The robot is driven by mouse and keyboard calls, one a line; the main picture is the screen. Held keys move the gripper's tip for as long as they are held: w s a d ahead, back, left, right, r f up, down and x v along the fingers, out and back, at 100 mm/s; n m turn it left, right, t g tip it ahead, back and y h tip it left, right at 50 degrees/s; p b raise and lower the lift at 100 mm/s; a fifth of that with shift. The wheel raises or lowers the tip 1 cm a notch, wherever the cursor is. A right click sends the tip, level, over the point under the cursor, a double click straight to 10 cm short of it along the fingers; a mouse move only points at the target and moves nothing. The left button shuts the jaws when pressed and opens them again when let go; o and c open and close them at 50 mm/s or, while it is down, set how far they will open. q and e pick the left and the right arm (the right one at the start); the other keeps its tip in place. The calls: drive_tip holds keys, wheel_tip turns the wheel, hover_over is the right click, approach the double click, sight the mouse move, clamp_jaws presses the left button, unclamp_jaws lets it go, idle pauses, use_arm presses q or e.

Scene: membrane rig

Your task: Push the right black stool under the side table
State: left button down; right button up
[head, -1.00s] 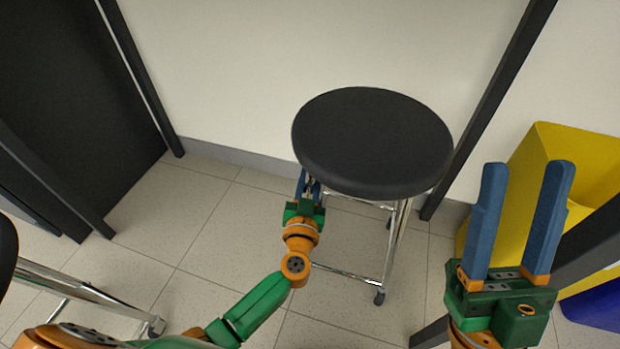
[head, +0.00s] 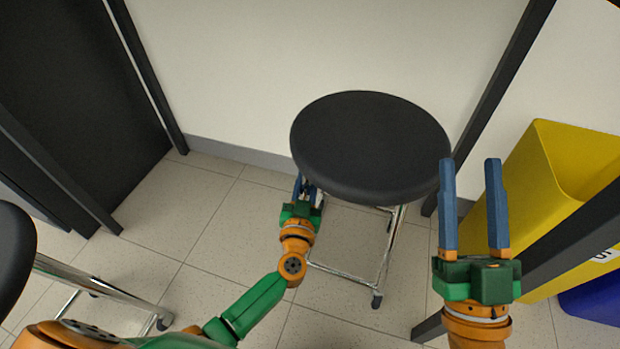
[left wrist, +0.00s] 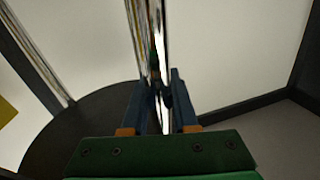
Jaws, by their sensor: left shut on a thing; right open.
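The right black stool (head: 370,147) stands upright in the middle of the head view, with a round black seat and chrome legs. My left gripper (head: 307,187) is below the seat's left edge, partly hidden by it. In the left wrist view, its blue fingers (left wrist: 160,100) are shut on an upright chrome stool leg (left wrist: 157,45), with the dark seat (left wrist: 75,130) beside it. My right gripper (head: 471,165) is open and empty, its fingers pointing up the picture beside the seat's right edge. Black legs (head: 505,85), seemingly the side table's, stand at the right; no tabletop shows.
A second black stool (head: 12,255) is cut off at the left edge, its chrome base on the floor. A yellow bin (head: 550,200) and a blue one (head: 595,305) stand at the right. Tiled floor (head: 205,215) is clear left of the right stool; a pale wall is behind.

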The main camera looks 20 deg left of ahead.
sight(302, 193)
use_arm(q)
drive_tip(key=shift+s+a, duration=0.3)
drive_tip(key=shift+a, duration=0.05)
use_arm(e)
drive_tip(key=shift+w+a+f+g+h, duration=0.1)
drive_tip(key=shift+w+f+g+h, duration=0.15)
drive_tip(key=shift+f, duration=0.2)
drive_tip(key=shift+w+a+f+g+h, duration=0.15)
drive_tip(key=shift+f+g, duration=0.1)
drive_tip(key=shift+f, duration=0.15)
drive_tip(key=shift+d, duration=0.1)
use_arm(q)
drive_tip(key=c, duration=0.6)
unclamp_jaws()
use_arm(e)
drive_tip(key=shift+s, duration=0.1)
